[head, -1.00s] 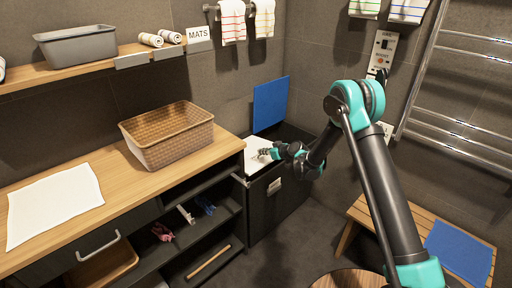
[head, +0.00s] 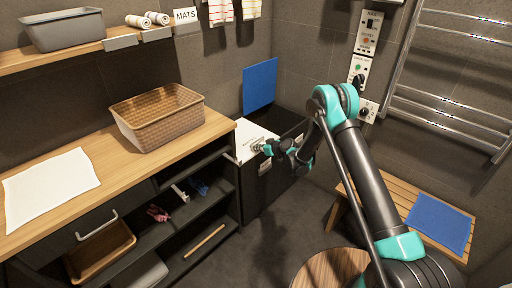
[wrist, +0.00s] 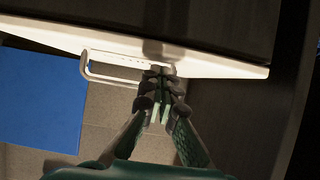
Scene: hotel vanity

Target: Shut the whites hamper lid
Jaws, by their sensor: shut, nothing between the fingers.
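The hamper (head: 258,192) is a dark box at the end of the counter. Its white lid (head: 246,133) lies low over the left part of the box; I cannot tell whether it is fully down. A blue lid (head: 260,85) stands upright behind at the wall. My gripper (head: 261,147) is shut and empty, over the white lid. In the wrist view, the fingertips (wrist: 161,73) are close to the white lid's edge (wrist: 215,66) and beside its pale handle (wrist: 112,68); contact is unclear.
The wooden counter (head: 115,165) with a wicker basket (head: 158,117) and white cloth (head: 50,182) is to the left. A wooden bench with a blue mat (head: 439,222) stands to the right, below a towel rail (head: 455,85).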

